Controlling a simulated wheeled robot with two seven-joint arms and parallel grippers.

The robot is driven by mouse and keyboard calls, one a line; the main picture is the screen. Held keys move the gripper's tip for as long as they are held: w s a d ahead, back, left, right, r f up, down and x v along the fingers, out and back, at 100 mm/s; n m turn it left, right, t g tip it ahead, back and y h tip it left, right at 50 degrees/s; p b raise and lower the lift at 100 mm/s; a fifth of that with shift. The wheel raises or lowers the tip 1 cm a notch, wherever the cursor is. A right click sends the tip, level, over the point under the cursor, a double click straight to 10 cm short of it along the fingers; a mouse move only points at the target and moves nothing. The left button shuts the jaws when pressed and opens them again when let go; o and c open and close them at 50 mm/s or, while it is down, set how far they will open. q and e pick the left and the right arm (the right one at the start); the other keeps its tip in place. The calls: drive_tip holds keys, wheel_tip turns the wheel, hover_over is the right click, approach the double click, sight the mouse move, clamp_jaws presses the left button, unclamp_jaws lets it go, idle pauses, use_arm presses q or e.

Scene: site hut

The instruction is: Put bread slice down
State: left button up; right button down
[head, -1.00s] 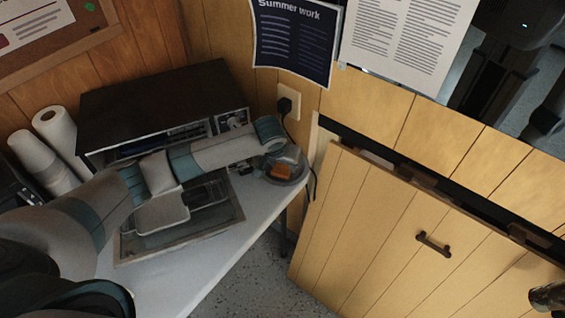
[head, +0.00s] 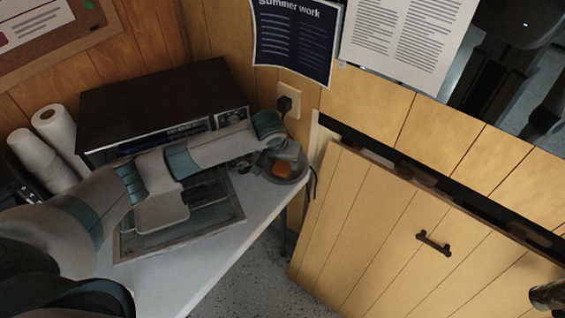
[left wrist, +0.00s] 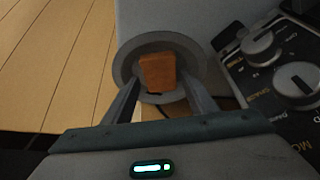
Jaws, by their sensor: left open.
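The bread slice (head: 282,170) is orange-brown and lies on a round grey plate (head: 299,178) at the right end of the white table. In the left wrist view the slice (left wrist: 157,71) sits inside the plate's rim (left wrist: 126,66). My left gripper (left wrist: 158,88) is open, with one finger on each side of the slice's near end. Gaps show between the fingers and the slice. In the head view my left wrist and gripper (head: 277,160) hide part of the plate.
A black microwave oven (head: 150,100) stands behind my left arm, its knobs close to the gripper. A glass-like tray (head: 215,215) lies on the white table (head: 190,265) under my arm. Paper rolls (head: 55,125) stand at left. A wooden door (head: 390,230) is at right.

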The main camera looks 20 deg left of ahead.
use_arm(q)
drive_tip(key=v, duration=1)
drive_tip(key=shift+b, duration=0.4)
use_arm(e)
drive_tip(key=w, duration=0.1)
drive_tip(key=w+a+t, duration=0.1)
drive_tip(key=w, duration=0.1)
drive_tip(key=shift+w+a+r, duration=0.1)
drive_tip(key=shift+w+a, duration=0.05)
drive_tip(key=shift+w, duration=0.1)
drive_tip(key=shift+s, duration=0.35)
use_arm(q)
drive_tip(key=shift+s+d, duration=0.1)
